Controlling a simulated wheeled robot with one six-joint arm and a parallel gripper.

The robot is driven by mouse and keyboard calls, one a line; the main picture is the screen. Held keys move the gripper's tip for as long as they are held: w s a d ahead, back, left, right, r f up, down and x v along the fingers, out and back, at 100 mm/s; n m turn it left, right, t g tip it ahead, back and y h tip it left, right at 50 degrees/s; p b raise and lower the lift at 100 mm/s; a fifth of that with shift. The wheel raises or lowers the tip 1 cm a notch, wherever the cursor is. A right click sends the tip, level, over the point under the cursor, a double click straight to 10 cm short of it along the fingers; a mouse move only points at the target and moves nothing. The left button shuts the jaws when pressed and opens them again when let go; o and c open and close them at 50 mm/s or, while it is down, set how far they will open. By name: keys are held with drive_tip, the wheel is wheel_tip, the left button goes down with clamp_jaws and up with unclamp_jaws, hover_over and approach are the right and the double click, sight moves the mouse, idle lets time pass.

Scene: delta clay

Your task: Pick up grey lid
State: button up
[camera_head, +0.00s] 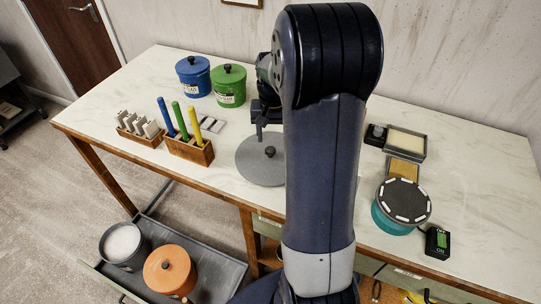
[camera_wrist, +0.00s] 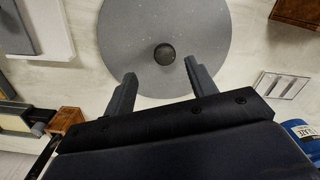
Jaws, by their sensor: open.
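The grey lid (camera_head: 256,166) is a flat round disc with a dark knob (camera_head: 269,152) at its middle. It lies on the white table, partly hidden behind my arm in the head view. In the wrist view the lid (camera_wrist: 205,28) fills the top middle, with its knob (camera_wrist: 164,54) beyond the fingertips and roughly centred between them. My gripper (camera_wrist: 158,68) is open and empty, with the two dark fingers apart. In the head view my gripper (camera_head: 259,133) is near the lid's far side, apart from the knob.
Blue (camera_head: 193,78) and green (camera_head: 229,88) lidded pots stand at the back left. A wooden holder (camera_head: 188,148) with coloured sticks and a rack (camera_head: 139,130) stand left of the lid. A teal round device (camera_head: 388,218) is at the right. A lower tray holds an orange pot (camera_head: 169,270).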

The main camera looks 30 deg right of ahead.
sight(270, 149)
drive_tip(key=shift+w+a+f+p, duration=0.15)
drive_tip(key=shift+f+p, duration=0.1)
drive_tip(key=shift+f, duration=1.15)
drive_tip(key=shift+w+a+f+p, duration=0.1)
drive_tip(key=shift+f+p, duration=0.1)
drive_tip(key=shift+f, duration=1.15)
drive_tip(key=shift+c, duration=0.3)
drive_tip(key=c, duration=1.1)
